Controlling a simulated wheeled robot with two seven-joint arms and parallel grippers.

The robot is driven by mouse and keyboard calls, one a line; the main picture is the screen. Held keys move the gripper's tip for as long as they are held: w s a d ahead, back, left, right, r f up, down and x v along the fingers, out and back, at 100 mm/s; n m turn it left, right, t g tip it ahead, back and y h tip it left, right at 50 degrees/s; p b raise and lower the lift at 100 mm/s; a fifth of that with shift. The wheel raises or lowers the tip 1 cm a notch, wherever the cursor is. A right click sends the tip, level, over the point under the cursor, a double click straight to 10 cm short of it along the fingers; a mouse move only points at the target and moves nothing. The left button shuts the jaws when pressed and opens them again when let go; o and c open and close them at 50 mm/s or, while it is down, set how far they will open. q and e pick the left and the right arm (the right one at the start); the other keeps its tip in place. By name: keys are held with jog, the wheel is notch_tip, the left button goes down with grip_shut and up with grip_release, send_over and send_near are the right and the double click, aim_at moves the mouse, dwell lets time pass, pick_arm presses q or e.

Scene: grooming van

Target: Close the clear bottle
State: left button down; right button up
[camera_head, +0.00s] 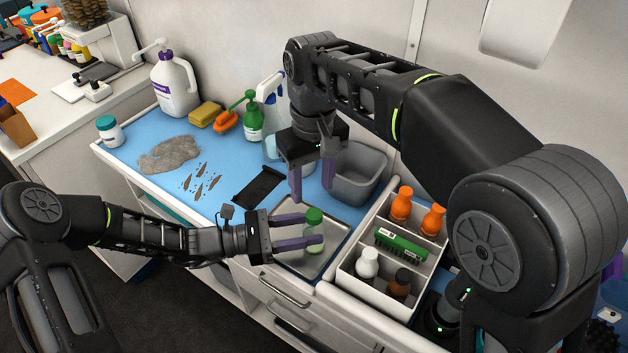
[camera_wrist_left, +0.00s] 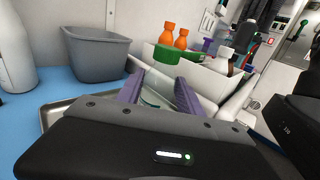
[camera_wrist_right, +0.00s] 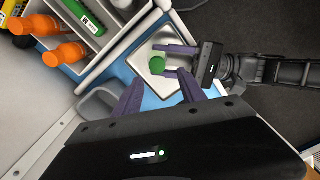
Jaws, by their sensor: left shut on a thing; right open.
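The clear bottle (camera_head: 315,243) stands upright over the metal tray (camera_head: 283,262), with a green cap (camera_head: 314,215) on its top. I cannot tell how tight the cap is. My left gripper (camera_head: 311,230) is shut on the bottle from the left, a finger on each side. The left wrist view shows the bottle (camera_wrist_left: 152,97) between the fingers and the green cap (camera_wrist_left: 167,55) above them. My right gripper (camera_head: 312,184) is open and empty, pointing down, above and behind the bottle. In the right wrist view the green cap (camera_wrist_right: 156,65) lies beyond the right fingertips.
A white caddy (camera_head: 345,277) with orange bottles, a green brush and small bottles stands right of the tray. A grey bin (camera_head: 356,176) is behind it.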

aim_at(314, 214)
jog(key=n, duration=0.5)
jog(key=shift+w+d, duration=0.15)
jog(key=shift+d, duration=0.05)
jog(key=shift+f, duration=0.1)
jog(key=shift+f, duration=3.95)
jog(key=shift+c, duration=0.3)
grip_shut()
jog(key=m, duration=0.5)
jog(key=shift+o, duration=1)
grip_release()
